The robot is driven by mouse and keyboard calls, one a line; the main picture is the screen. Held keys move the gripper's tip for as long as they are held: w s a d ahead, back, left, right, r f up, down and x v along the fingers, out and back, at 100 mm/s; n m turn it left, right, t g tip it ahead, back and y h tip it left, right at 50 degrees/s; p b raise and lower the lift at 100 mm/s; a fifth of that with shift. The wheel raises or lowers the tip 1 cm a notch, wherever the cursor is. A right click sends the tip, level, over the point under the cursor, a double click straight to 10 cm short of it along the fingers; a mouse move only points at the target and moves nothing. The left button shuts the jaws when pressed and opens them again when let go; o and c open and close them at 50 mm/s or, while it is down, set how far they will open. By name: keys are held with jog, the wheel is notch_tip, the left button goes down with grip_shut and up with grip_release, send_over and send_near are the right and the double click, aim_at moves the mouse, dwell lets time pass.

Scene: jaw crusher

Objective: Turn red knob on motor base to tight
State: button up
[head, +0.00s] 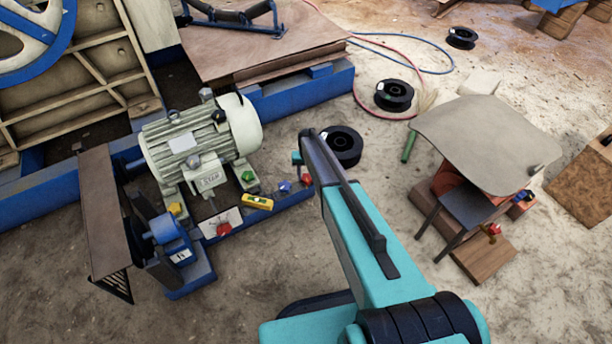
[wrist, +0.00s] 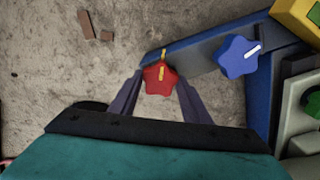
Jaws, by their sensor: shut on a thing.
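The red knob (wrist: 160,80) is star-shaped with a yellow pointer line and sits at the end of the blue motor base rail (wrist: 190,48). A yellow mark on the rail lies just above it, and the pointer points up, roughly in line with that mark. My gripper (wrist: 158,88) has one finger on each side of the knob and is shut on it. In the head view the red knob (head: 307,180) shows small beside my arm, which hides most of my gripper. The grey-green motor (head: 195,140) stands on the base to the left.
A blue star knob (wrist: 238,57) with a white line is close on the right, with a yellow level (head: 257,202) beyond it. Another red knob (head: 223,230) and a green one (head: 248,176) are near the motor. A black spool (head: 342,146) lies behind my arm.

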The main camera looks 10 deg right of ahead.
aim_at(308, 178)
jog(key=shift+s+d, duration=0.2)
jog(key=shift+s, duration=0.05)
jog(key=o, duration=1)
jog(key=shift+o, duration=0.2)
jog(key=shift+w+a, duration=0.1)
jog(key=shift+w+r, duration=0.1)
jog(key=shift+r, duration=0.05)
notch_tip(308, 178, up, 14)
jog(key=p, duration=0.1)
jog(key=shift+f+p, duration=0.25)
jog(key=shift+p, duration=0.15)
